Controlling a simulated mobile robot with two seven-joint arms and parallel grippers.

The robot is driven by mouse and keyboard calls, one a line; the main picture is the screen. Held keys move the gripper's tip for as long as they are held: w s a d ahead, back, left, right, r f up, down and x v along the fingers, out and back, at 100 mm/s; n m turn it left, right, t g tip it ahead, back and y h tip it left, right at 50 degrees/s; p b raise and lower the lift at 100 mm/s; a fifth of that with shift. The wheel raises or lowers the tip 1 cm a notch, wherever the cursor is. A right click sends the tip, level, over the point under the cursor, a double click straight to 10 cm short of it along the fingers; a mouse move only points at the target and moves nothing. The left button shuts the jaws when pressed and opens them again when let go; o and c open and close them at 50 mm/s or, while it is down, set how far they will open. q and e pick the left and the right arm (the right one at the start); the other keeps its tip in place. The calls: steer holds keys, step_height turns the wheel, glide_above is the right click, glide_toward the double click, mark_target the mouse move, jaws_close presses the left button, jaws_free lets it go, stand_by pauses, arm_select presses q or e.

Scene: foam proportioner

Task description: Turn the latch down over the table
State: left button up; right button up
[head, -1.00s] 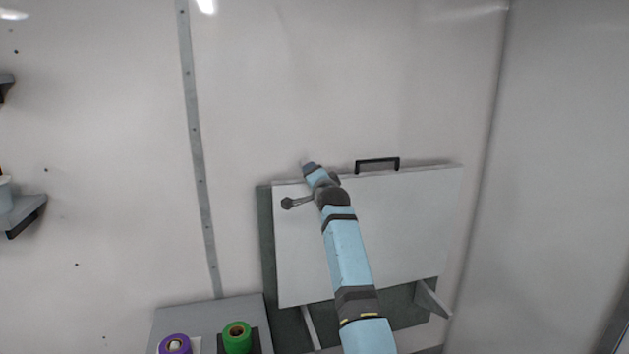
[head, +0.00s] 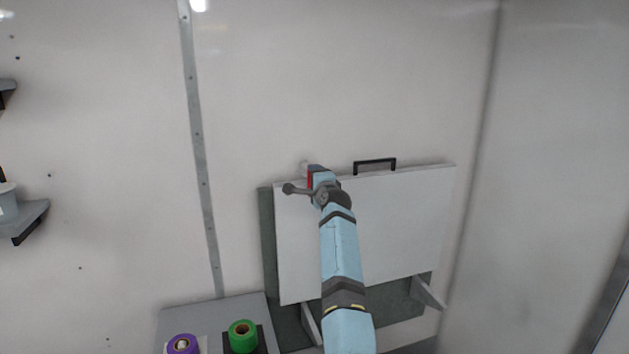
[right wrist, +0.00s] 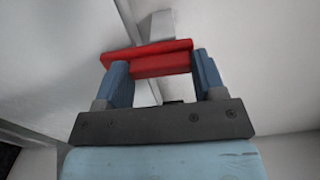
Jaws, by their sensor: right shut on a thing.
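The latch is a red bar (right wrist: 150,58) on a pale grey mount, seen between the blue fingers of my right gripper (right wrist: 157,66) in the right wrist view. The fingers are shut on the bar, one at each side. In the head view a small strip of the red latch (head: 310,180) shows beside my right gripper (head: 318,173), which hides most of it. The table (head: 405,235) is a white panel folded flat against the wall, with the latch at its top edge, left of centre. My left gripper is not in view.
A black handle (head: 375,165) stands on the table's top edge. Triangular brackets (head: 428,293) show below the panel. A grey surface (head: 228,308) at lower left carries a purple roll (head: 183,344) and a green roll (head: 242,335). The wall above is clear.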

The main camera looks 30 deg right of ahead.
steer(key=o, duration=1.3)
steer(key=b+v, duration=0.2)
steer(key=v, duration=1.2)
steer(key=shift+b, duration=0.3)
steer(key=shift+w+d, duration=0.1)
steer(key=shift+f, duration=0.15)
